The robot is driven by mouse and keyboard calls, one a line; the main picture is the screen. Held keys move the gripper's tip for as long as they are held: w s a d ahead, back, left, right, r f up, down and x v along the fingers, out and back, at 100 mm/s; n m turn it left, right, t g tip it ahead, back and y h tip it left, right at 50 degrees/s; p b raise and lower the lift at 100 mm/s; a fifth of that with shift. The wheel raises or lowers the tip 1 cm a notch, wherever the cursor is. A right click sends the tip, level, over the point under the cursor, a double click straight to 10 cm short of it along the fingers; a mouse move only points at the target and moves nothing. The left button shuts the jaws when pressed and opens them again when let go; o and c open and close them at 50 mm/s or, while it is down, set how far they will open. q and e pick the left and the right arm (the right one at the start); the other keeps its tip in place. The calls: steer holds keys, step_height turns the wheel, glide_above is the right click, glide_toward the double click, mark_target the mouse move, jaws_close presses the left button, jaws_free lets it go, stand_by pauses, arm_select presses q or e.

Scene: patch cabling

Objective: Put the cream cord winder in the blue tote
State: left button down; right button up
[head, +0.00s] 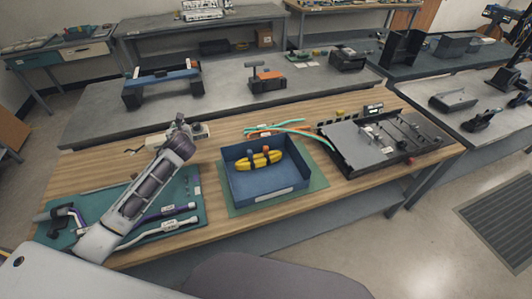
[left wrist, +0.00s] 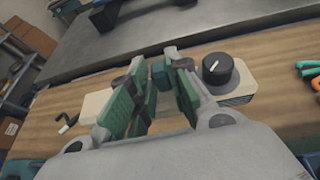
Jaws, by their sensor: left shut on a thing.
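The cream cord winder (head: 202,131) seems to be the cream piece with a black round knob at the back left of the wooden table. In the left wrist view cream parts show on both sides of the fingers, the knobbed end (left wrist: 240,82) at right; its middle is hidden. My left gripper (head: 180,126) is over it. In the left wrist view its green-padded fingers (left wrist: 158,78) close around a small dark teal part. The blue tote (head: 273,193) stands right of my left arm, with a yellow piece (head: 260,160) inside. My right gripper is out of view.
The tote stands on a green mat (head: 314,182). A teal mat (head: 190,222) with labelled cables lies under my left arm. Green and orange cables (head: 275,129) lie behind the tote. A dark tray with equipment (head: 360,150) is at right. Bare wood lies between arm and tote.

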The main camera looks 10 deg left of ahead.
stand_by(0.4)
arm_select(q)
steer(key=shift+f, duration=3)
steer(key=shift+f, duration=0.1)
steer(key=shift+f+b, duration=0.4)
steer(key=shift+f, duration=1.45)
steer(key=c, duration=1.3)
jaws_free()
steer(key=shift+s, duration=0.1)
